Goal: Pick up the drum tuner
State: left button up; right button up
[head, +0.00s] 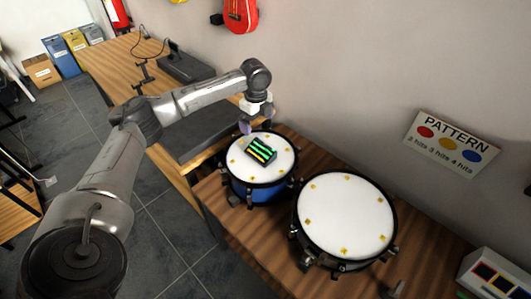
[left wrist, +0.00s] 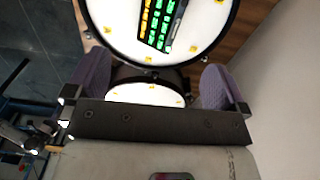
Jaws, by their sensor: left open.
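The drum tuner is probably the dark flat device (head: 261,151) with green and yellow bars on its face. It lies on the white head of the blue drum (head: 256,190). In the left wrist view the device (left wrist: 160,22) is at the top edge and partly cut off. My left gripper (head: 257,120) is open, with its purple finger pads apart, above the far edge of the blue drum. Its fingers (left wrist: 155,82) hold nothing, and the device lies beyond the gap between them. My right gripper is not in view.
A larger white-topped drum (head: 346,217) stands to the right of the blue one on the wooden table (head: 222,212). A dark case (head: 186,68) lies on the bench at the back. A pattern sign (head: 452,143) and a red guitar (head: 241,15) are on the wall.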

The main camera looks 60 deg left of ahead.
pick_arm(q)
jog(key=b, duration=0.2)
send_over(259, 150)
jog(key=shift+m, duration=0.3)
jog(key=f, duration=0.8)
jog(key=shift+w+a+f, duration=0.1)
jog(key=shift+a+f, duration=0.1)
jog(key=shift+f, duration=0.15)
jog(key=shift+d+f+b, duration=0.2)
jog(key=shift+f+b, duration=0.75)
jog(key=shift+f, duration=1.7)
jog(key=c, duration=1.1)
jog(key=shift+r, duration=0.15)
jog(key=shift+c, duration=0.2)
